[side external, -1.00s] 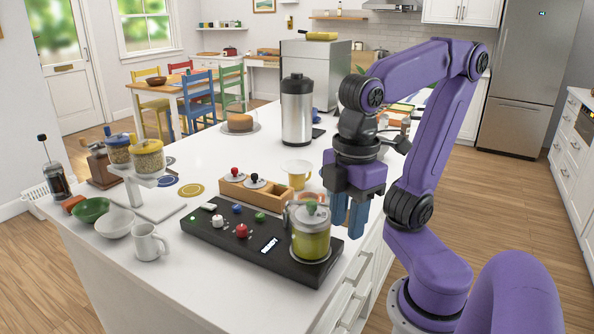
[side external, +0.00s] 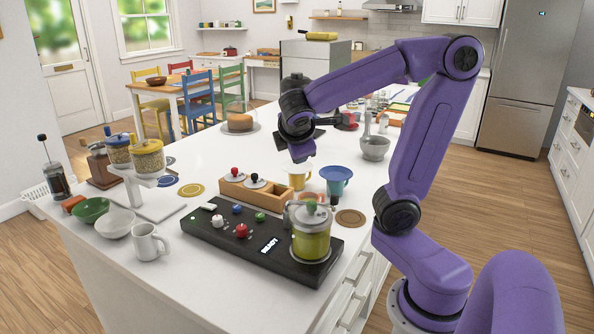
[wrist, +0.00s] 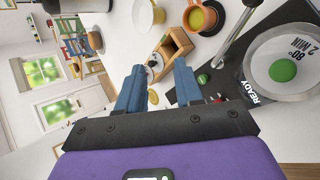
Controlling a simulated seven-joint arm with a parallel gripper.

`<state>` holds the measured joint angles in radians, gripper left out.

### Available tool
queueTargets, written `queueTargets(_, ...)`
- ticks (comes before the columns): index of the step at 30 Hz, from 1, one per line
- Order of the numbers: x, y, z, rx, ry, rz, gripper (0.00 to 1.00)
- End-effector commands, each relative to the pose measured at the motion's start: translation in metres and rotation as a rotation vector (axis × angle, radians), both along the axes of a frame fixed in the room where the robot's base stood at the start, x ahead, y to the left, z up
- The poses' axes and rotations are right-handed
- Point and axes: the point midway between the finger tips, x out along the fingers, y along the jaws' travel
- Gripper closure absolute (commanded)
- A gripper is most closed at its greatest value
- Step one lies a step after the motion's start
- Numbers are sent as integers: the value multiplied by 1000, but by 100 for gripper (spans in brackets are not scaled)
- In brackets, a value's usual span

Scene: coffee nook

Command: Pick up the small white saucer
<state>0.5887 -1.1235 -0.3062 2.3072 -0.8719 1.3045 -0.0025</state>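I cannot pick out a small white saucer with certainty.
A black control panel (side external: 225,238) with a glass jar (side external: 311,240) lies in front. A wooden box (side external: 240,190), blue cup (side external: 337,178) and brown coaster (side external: 351,218) are close by. A cake (side external: 239,123) on a plate is farther back.

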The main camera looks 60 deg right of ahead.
Motion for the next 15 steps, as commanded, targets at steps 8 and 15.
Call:
queueTargets(8,19,-43,8,-192,-10,-16,65)
queueTargets(15,28,-69,13,-308,2,-14,65)
